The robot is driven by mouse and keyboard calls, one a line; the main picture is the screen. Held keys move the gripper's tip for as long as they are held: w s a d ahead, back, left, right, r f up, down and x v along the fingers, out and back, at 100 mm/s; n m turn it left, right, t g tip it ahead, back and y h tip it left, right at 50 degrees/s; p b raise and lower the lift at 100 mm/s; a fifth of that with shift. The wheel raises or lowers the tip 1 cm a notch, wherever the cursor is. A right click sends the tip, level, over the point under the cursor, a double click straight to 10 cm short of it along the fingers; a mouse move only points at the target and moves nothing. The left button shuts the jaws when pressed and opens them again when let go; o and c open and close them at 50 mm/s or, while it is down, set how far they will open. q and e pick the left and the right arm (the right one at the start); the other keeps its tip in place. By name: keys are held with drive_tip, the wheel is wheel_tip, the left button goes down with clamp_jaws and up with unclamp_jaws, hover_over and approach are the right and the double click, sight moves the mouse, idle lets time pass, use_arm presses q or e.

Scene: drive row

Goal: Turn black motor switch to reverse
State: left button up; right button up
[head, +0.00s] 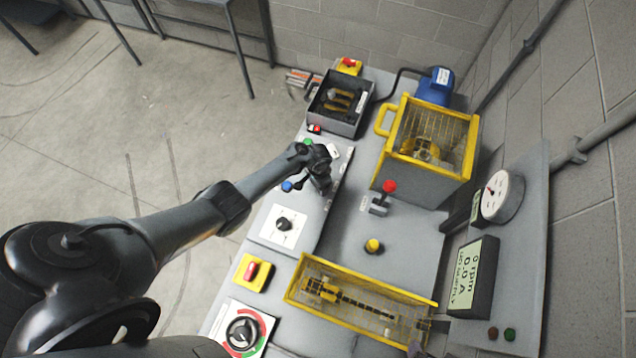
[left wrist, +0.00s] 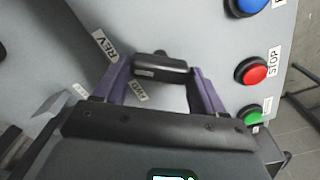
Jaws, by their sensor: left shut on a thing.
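The black motor switch handle (left wrist: 162,69) sits between the two purple fingers of my left gripper (left wrist: 164,82) in the left wrist view, and the gripper is shut on it. A REV label (left wrist: 104,45) lies to the left of the handle and a FWD label (left wrist: 139,92) lies partly below it. I cannot tell which position the switch is in. In the head view my left gripper (head: 318,178) is over the control panel and hides the switch.
Red STOP (left wrist: 251,71), green (left wrist: 251,117) and blue (left wrist: 247,6) buttons stand right of the gripper. A rotary knob (head: 283,223), red-handled lever (head: 384,196), yellow guarded box (head: 430,140) and long yellow guard (head: 293,287) share the bench. The display (head: 470,278) reads 0 rpm.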

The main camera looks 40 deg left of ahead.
use_arm(q)
drive_tip(key=shift+m, duration=1)
drive_tip(key=o, duration=1)
drive_tip(key=shift+o, duration=0.2)
drive_tip(key=shift+r, duration=0.35)
wheel_tip(320, 180, up, 10)
drive_tip(key=p, duration=0.3)
drive_tip(key=shift+p, duration=0.4)
